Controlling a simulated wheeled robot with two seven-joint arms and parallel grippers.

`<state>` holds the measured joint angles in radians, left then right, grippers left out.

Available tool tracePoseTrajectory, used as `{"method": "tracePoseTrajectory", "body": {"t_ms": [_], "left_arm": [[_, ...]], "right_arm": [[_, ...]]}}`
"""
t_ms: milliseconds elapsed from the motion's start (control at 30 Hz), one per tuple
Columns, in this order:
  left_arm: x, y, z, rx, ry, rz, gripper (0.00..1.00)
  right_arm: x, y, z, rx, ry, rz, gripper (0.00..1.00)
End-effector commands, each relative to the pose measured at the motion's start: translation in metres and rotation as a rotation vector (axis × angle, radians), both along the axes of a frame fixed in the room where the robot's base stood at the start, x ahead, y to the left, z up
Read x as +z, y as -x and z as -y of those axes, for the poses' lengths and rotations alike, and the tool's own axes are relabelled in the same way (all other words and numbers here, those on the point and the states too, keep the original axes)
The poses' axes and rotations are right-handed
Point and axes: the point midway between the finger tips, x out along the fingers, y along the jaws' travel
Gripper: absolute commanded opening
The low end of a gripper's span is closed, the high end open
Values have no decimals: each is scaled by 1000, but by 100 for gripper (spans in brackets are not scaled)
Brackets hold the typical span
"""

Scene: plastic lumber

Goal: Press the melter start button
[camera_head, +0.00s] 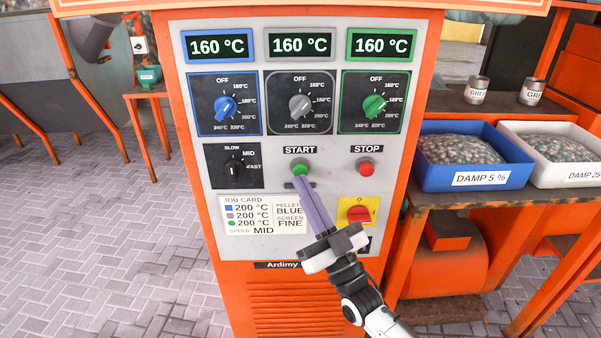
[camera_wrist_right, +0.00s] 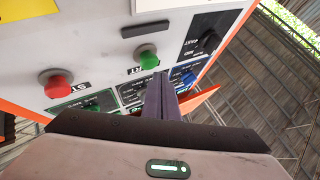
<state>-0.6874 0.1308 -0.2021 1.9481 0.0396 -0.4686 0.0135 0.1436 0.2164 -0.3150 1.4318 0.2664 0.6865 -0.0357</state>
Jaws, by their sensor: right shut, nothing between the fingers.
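The melter's control panel (camera_head: 325,147) stands upright in front of me on an orange cabinet. The green START button (camera_head: 300,169) sits in the panel's middle, under its START label. It also shows in the right wrist view (camera_wrist_right: 149,57). The red STOP button (camera_head: 367,168) is to its right. My right gripper (camera_head: 300,184) is shut and empty, its long fingers pointing up at the START button. The fingertips appear just below or at the button; I cannot tell whether they touch it. My left gripper is not in view.
Above the buttons are blue, grey and green dials, with displays reading 160 °C. A speed knob (camera_head: 234,167) is left of START, a job card (camera_head: 264,214) below it, and a red-yellow switch (camera_head: 358,213) at lower right. A blue bin (camera_head: 468,182) stands on a bench at right.

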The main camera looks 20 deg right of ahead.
Motion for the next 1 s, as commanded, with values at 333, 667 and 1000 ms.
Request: {"method": "tracePoseTrajectory", "body": {"t_ms": [333, 667, 1000], "left_arm": [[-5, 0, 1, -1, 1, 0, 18], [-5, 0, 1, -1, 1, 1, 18], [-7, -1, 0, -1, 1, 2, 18]], "right_arm": [[-1, -6, 2, 0, 0, 1, 0], [0, -8, 2, 0, 0, 0, 0], [0, -11, 3, 0, 0, 0, 0]]}}
